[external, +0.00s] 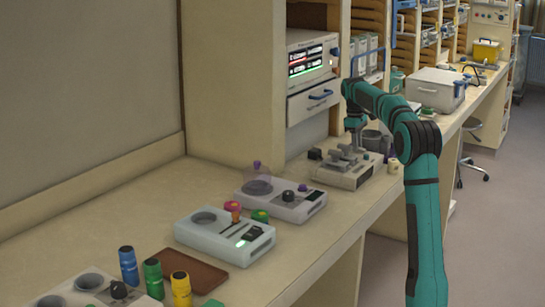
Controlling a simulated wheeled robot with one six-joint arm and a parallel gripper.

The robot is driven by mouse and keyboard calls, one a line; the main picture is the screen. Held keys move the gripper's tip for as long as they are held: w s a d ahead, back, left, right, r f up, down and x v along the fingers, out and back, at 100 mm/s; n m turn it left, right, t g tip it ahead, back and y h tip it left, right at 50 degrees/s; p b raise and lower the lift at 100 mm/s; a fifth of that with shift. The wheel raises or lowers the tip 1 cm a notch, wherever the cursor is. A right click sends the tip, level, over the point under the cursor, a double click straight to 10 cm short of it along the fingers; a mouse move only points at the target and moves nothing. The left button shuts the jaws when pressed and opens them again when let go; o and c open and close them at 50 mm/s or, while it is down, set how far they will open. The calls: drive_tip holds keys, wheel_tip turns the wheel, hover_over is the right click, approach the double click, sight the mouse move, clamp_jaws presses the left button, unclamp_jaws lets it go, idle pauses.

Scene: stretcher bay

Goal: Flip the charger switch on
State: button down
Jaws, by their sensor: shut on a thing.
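My gripper (354,150) points down over the beige unit (356,180), which has grey knobs on its top. The gripper is shut on a small part at the top of this unit; the fingers hide most of that part, and I cannot tell its shape or setting. No label I can read marks the charger. Nearer on the bench, a pale unit (200,237) has a round well and a dark switch panel with a green light (240,244). Between these two stands another pale unit (285,206) with a black knob and a clear purple-topped dome.
Blue, green and yellow cylinders (153,277) stand at the front left beside a brown tray (191,271). A grey cup (374,140) and a small cream pot (394,166) stand close to my gripper.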

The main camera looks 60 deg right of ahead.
drive_tip(key=c, duration=1.3)
unclamp_jaws()
drive_tip(key=r, duration=0.5)
drive_tip(key=w+r, duration=0.1)
drive_tip(key=r, duration=0.5)
drive_tip(key=w+r, duration=0.1)
drive_tip(key=r, duration=0.5)
drive_tip(key=shift+r, duration=0.1)
